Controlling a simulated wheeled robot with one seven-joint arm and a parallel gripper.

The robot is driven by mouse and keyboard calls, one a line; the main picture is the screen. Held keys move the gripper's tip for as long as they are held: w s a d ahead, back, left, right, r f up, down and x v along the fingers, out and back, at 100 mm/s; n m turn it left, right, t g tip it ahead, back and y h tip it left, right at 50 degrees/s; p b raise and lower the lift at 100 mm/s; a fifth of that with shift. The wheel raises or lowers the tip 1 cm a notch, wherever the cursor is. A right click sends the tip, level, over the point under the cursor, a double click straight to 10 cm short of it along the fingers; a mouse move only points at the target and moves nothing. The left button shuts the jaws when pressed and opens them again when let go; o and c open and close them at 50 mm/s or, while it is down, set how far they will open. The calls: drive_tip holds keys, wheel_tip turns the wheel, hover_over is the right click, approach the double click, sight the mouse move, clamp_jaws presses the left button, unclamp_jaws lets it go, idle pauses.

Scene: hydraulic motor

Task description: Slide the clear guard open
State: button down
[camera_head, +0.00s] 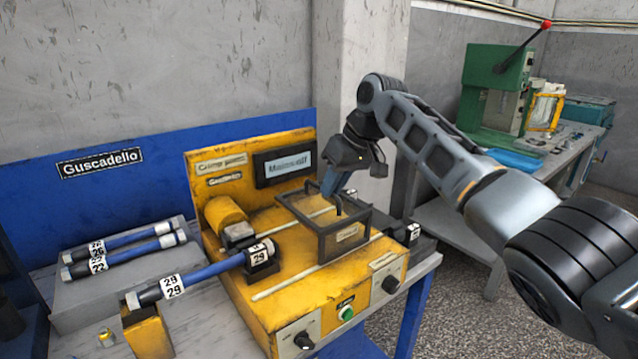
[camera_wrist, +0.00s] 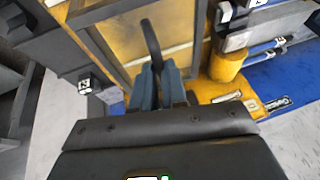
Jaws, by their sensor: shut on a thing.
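The clear guard (camera_head: 343,234) is a dark-framed box with see-through panels on the right part of the yellow crimp machine (camera_head: 262,303). It sits over pale rails, to the right of the hose clamp. A dark curved handle stands on its top. My gripper (camera_head: 333,192) reaches down from above and is shut on the handle. In the wrist view the handle (camera_wrist: 151,42) rises from between the two blue-grey fingers (camera_wrist: 158,78), with the guard's frame around it. The part of the handle between the fingers is hidden.
A blue hose (camera_head: 205,272) labelled 29 runs from a yellow stand (camera_head: 147,333) into a black clamp (camera_head: 262,262) left of the guard. More hoses lie on a grey tray (camera_head: 120,281). Knobs and a green button (camera_head: 346,313) sit on the machine's front.

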drive_tip(key=shift+w+d, duration=0.2)
drive_tip(key=shift+d, duration=0.15)
drive_tip(key=c, duration=1.2)
unclamp_jaws()
drive_tip(key=shift+o, duration=0.2)
drive_tip(key=shift+r, duration=0.1)
drive_tip(key=v, duration=0.7)
drive_tip(key=shift+d+r+b, duration=0.15)
drive_tip(key=shift+r+b, duration=0.1)
drive_tip(key=shift+b, duration=0.15)
drive_tip(key=shift+s, duration=0.1)
